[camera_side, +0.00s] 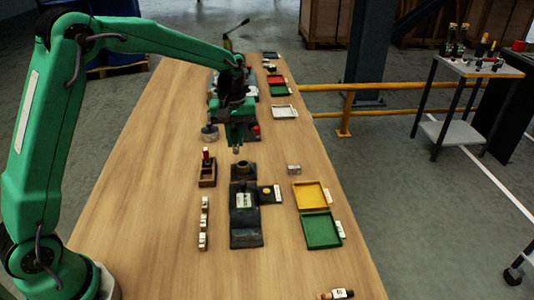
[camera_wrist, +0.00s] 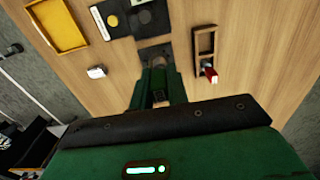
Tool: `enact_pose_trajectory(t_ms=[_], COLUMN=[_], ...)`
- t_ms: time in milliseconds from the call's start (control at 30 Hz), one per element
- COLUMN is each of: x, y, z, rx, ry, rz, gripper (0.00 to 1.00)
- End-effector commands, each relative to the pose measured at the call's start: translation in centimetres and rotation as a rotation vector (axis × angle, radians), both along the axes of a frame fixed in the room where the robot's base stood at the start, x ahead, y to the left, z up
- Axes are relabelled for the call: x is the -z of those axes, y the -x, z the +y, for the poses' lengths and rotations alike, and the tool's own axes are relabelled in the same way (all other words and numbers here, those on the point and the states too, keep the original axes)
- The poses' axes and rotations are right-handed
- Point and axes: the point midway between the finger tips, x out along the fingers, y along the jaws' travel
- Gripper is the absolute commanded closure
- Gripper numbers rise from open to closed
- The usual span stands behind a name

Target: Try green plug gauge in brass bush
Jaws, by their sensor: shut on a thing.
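My gripper (camera_side: 237,143) hangs just above and slightly left of the brass bush (camera_side: 243,166) in the side view. In the wrist view, my gripper's green fingers (camera_wrist: 159,88) are closed on the green plug gauge, whose pale metal tip (camera_side: 237,150) points down below the fingers in the side view. The gauge's handle is mostly hidden by the fingers. The bush stands upright at the far end of a dark block (camera_side: 246,232). The tip appears above the bush, apart from it.
A wooden holder (camera_side: 207,178) with a red-topped gauge (camera_side: 206,155) stands left of the block; its other slot looks empty. A yellow tray (camera_side: 298,194) and green tray (camera_side: 334,245) lie on the right. Small pale blocks (camera_side: 203,222) line the left. A small metal block (camera_side: 294,169) lies right.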

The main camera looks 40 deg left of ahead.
Motion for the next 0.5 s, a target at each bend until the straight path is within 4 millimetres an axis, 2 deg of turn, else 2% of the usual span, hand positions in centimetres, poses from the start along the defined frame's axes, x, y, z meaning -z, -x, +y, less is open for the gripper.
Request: enact_pose_trajectory(t_ms=[100,200,500], x=[0.3,0.5,0.8], y=[-2.0,-3.2,-4.7], z=[0.9,1.5,2.3], rx=[-0.002,-0.001,-0.001], ry=[0.000,0.001,0.000], rz=[0.000,0.001,0.001], gripper=[1.00,1.00,1.00])
